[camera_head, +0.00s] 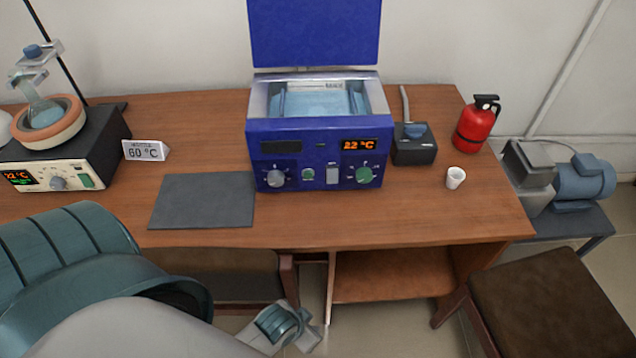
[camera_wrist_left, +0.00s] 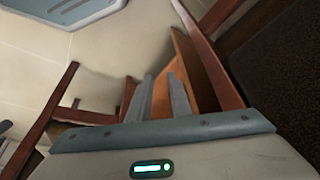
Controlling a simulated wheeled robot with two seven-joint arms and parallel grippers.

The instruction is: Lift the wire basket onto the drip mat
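The blue water bath (camera_head: 318,155) stands on the bench in the head view with its lid raised. Pale blue water (camera_head: 318,103) shows in its open tank. A basket's wires cannot be made out clearly at this size; thin edges show at the tank's sides. The drip mat (camera_head: 203,201) is a flat dark grey rectangle left of the bath, bare. My left gripper (camera_head: 290,325) is low, in front of and below the bench edge, away from bath and mat. In the left wrist view its two fingers (camera_wrist_left: 161,78) are apart with nothing between them. My right gripper is not in view.
A heater with a clay-coloured bowl (camera_head: 50,125) and a 60 °C sign (camera_head: 146,150) stand left. A small black device (camera_head: 413,148), white cup (camera_head: 455,177) and red extinguisher (camera_head: 476,125) stand right. A stool (camera_head: 545,295) is at lower right.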

